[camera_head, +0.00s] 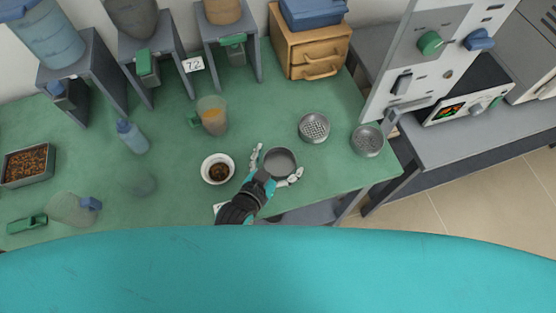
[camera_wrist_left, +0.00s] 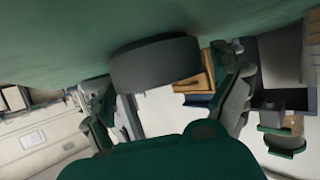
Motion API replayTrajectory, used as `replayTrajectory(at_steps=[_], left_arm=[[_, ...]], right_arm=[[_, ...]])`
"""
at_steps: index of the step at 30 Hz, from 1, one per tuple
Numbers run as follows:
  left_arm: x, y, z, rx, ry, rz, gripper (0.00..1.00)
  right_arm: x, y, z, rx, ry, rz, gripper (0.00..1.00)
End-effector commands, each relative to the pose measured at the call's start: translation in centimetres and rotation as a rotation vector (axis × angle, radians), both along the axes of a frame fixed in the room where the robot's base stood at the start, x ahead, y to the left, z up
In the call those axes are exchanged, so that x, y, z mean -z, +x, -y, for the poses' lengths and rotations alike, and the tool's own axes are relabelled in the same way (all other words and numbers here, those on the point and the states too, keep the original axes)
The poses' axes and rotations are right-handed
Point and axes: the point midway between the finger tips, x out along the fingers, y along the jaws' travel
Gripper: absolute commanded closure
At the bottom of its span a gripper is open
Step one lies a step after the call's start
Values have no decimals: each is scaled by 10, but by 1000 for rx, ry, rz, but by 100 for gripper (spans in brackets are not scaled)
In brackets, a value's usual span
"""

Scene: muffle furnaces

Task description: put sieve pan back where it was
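A round dark grey sieve pan (camera_head: 280,162) with a plain floor sits on the green table near its front edge. My left gripper (camera_head: 276,168) is low over the table at the pan, with its fingers spread on either side. In the left wrist view the pan (camera_wrist_left: 155,62) lies between the fingers of the gripper (camera_wrist_left: 166,82), with a visible gap at the right finger. Two round perforated sieves stand to the right: one sieve (camera_head: 314,127) behind the pan, another sieve (camera_head: 368,140) near the table's right end. My right gripper is not in view.
A white bowl (camera_head: 218,169) with dark contents stands close left of the gripper. A beaker with orange liquid (camera_head: 212,116) and a blue bottle (camera_head: 132,136) are farther back. A wooden drawer box (camera_head: 308,48) and hoppers on stands line the back.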

Motion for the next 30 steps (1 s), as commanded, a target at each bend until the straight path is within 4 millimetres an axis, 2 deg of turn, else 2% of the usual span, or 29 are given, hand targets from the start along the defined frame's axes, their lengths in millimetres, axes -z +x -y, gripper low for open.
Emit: replayTrajectory(at_steps=[11,14,24,30], left_arm=[[-4,-4,-2,0,0,0,0],[-8,-16,-8,0,0,-1,0],[-36,-76,-38,1,0,-2,0],[-46,-95,-48,0,0,0,0]], right_arm=[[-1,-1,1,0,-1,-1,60],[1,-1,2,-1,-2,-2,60],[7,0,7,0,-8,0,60],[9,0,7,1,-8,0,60]])
